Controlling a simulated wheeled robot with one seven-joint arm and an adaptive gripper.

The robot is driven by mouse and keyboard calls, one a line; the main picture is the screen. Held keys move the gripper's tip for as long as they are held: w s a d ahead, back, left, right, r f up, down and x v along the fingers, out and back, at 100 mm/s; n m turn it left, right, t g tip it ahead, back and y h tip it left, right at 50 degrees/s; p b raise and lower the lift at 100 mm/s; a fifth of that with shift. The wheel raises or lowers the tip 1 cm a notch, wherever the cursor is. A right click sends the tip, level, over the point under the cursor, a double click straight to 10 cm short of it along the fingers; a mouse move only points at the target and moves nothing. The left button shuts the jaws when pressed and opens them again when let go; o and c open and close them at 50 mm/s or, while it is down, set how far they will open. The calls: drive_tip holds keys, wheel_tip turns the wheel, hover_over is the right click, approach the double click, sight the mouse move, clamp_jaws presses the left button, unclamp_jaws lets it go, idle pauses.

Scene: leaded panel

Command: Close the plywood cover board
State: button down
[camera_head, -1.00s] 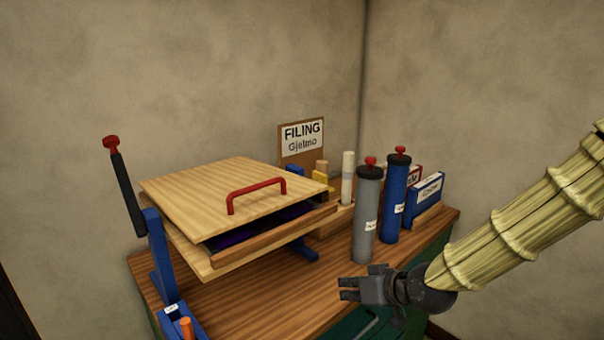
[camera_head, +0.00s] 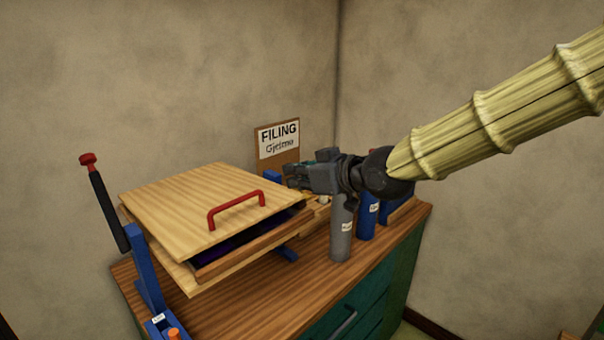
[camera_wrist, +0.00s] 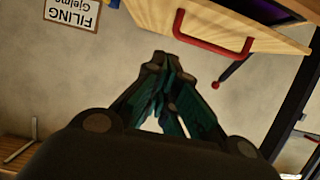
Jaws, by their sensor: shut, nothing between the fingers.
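The plywood cover board (camera_head: 180,199) is a pale wooden lid with a red handle (camera_head: 236,207) near its front right edge. It is tilted only a little, with a dark gap between it and the wooden frame (camera_head: 243,253) below, where something purple shows. In the wrist view the board (camera_wrist: 240,25) and its red handle (camera_wrist: 212,40) appear upside down at the top. My gripper (camera_head: 290,174) is shut and empty, raised to the right of the board, in front of the sign and above the cylinders. Its fingers (camera_wrist: 172,80) also show in the wrist view, apart from the handle.
A grey cylinder (camera_head: 341,232) and a blue cylinder (camera_head: 367,218) stand right of the frame, under my gripper. A blue clamp post (camera_head: 147,275) with a black, red-knobbed lever (camera_head: 108,208) stands at the left. A FILING sign (camera_head: 278,138) is behind. The bench front (camera_head: 250,312) is clear.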

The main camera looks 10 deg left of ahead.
drive_tip(key=w+a+f+p, duration=0.3)
drive_tip(key=a+f, duration=0.1)
drive_tip(key=f, duration=0.2)
drive_tip(key=shift+w+a, duration=0.2)
drive_tip(key=shift+a, duration=0.05)
idle(0.4)
